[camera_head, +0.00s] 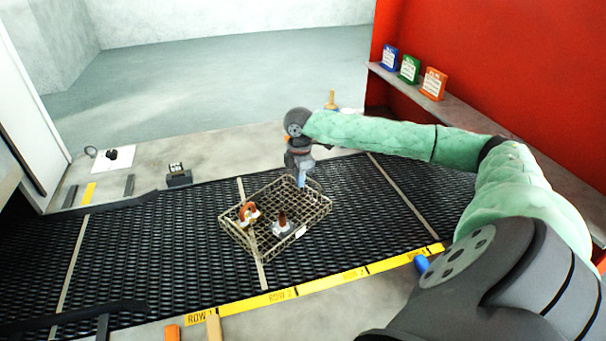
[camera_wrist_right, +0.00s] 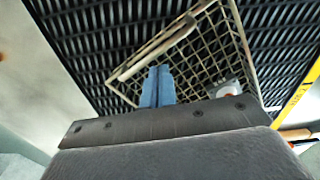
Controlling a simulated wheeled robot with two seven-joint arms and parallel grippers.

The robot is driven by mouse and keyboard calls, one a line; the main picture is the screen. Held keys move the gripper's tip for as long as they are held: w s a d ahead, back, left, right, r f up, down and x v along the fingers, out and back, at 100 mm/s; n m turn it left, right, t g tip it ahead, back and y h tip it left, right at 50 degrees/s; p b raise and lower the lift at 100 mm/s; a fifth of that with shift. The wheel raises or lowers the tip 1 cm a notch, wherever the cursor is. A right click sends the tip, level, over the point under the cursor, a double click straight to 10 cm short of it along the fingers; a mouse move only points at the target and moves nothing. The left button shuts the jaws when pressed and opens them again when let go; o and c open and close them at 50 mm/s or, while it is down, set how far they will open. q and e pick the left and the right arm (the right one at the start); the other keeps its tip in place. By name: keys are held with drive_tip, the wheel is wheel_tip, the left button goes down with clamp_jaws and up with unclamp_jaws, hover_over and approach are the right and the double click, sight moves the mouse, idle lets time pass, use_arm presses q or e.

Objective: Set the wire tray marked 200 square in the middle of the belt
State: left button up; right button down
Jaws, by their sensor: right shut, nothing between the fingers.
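The wire tray (camera_head: 262,214) sits on the dark mesh belt (camera_head: 150,240), turned at an angle to the belt's cross bars. Inside it are an orange-brown ring-shaped part (camera_head: 248,213) and a grey piece with a brown upright stem (camera_head: 283,228). A small pale tag is on its near side, too small to read. My right gripper (camera_head: 301,183) is at the tray's far right corner, pointing down. In the right wrist view its blue fingers (camera_wrist_right: 158,85) are together with nothing between them, close to the tray's rim (camera_wrist_right: 158,48). My left gripper is not in view.
A yellow strip (camera_head: 310,287) with row labels runs along the belt's near edge. A small dark block with a label (camera_head: 178,175) stands at the far edge. Blue, green and orange boxes (camera_head: 410,68) stand on a ledge by the red wall. The belt left of the tray is clear.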

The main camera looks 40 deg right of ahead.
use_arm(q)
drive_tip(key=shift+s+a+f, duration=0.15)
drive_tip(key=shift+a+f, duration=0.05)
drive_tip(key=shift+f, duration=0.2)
use_arm(e)
drive_tip(key=shift+s+d, duration=0.1)
drive_tip(key=shift+d, duration=0.35)
drive_tip(key=shift+s+d+p, duration=0.15)
drive_tip(key=shift+d+p, duration=0.15)
drive_tip(key=d, duration=0.1)
drive_tip(key=s+d+p, duration=0.1)
drive_tip(key=d, duration=0.1)
drive_tip(key=s+d+p, duration=0.1)
drive_tip(key=d, duration=0.1)
drive_tip(key=shift+d, duration=0.15)
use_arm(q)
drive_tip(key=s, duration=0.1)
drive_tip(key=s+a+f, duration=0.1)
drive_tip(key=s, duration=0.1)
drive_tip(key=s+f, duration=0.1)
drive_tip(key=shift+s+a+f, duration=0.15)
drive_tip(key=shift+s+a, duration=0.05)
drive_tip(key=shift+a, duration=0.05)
